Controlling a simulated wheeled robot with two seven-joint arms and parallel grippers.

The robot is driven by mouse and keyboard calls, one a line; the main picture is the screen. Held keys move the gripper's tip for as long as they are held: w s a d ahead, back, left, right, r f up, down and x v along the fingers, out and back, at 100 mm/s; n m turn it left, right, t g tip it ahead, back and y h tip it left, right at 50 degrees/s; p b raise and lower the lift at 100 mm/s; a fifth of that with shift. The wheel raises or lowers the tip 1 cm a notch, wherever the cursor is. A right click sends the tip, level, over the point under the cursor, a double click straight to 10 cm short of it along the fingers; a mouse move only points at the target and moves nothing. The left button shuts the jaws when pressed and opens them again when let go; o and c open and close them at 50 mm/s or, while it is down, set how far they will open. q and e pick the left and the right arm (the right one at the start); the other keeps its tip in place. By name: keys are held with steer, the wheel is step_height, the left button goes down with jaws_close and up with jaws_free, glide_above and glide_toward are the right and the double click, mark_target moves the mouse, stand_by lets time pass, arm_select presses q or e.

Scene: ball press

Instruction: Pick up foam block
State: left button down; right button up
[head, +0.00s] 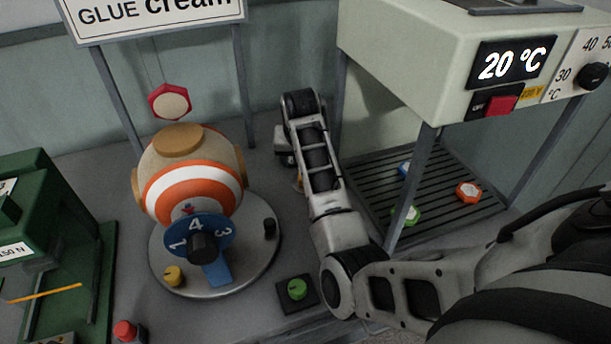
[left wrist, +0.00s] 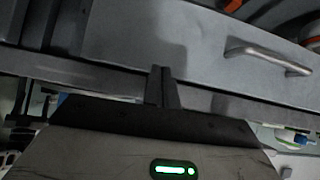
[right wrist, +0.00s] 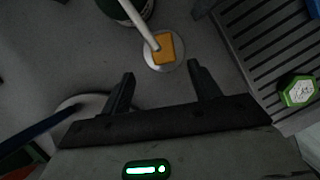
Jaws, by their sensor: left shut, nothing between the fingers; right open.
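A small orange-yellow block, which looks like the foam block (right wrist: 165,48), lies on a round white dish (right wrist: 150,63) in the right wrist view. A white rod (right wrist: 137,18) runs from the upper left to the block's edge; I cannot tell whether they touch. My right gripper (right wrist: 162,74) is open and empty, with its fingers pointing towards the dish and the block beyond the tips. In the head view my right arm hides nearly all of this spot. My left gripper (left wrist: 163,72) is shut and empty in front of a grey drawer front (left wrist: 195,55).
A striped ball (head: 190,183) sits on a round base left of my right arm. A heater (head: 430,50) stands over a slatted rack (head: 445,215) with several hexagonal pieces. A green button (head: 297,289) is near the front. A metal handle (left wrist: 268,56) is on the drawer.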

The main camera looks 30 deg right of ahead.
steer(key=x, duration=0.2)
steer(key=shift+w+d+f, duration=0.1)
steer(key=shift+f, duration=0.15)
steer(key=shift+s+x, duration=0.15)
steer(key=shift+x, duration=1.2)
steer(key=shift+s+x, duration=0.1)
steer(key=shift+x, duration=1.2)
steer(key=shift+d, duration=0.1)
steer(key=c, duration=1.1)
